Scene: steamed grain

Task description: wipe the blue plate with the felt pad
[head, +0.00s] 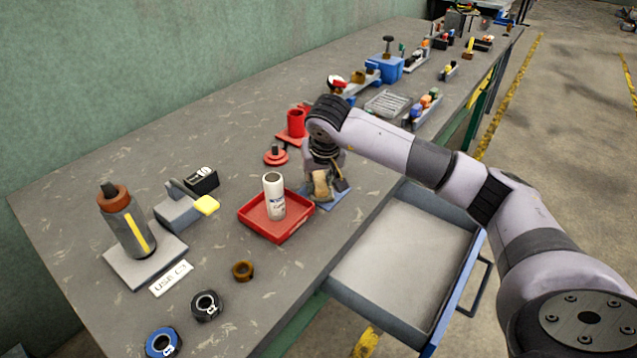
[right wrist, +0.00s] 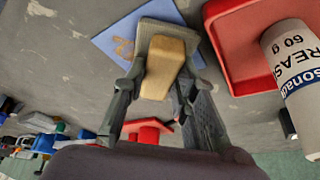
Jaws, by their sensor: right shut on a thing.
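The blue plate (head: 341,194) lies flat on the bench beside the red tray, near the open drawer. In the right wrist view the blue plate (right wrist: 108,42) shows a brownish smudge on it. My right gripper (head: 324,178) points down over the plate, shut on the felt pad (head: 320,187). The pad has a tan block on top and a grey felt base; in the right wrist view the felt pad (right wrist: 165,62) sits between the fingers and hides part of the plate. I cannot tell whether its felt touches the plate. My left gripper is not in view.
A red tray (head: 250,217) holding a white grease tube (head: 273,196) is close left of the plate. A red cup (head: 296,122) stands behind. The drawer (head: 400,262) is open below the bench edge. The bench front left holds tape rolls and a brown ring (head: 243,270).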

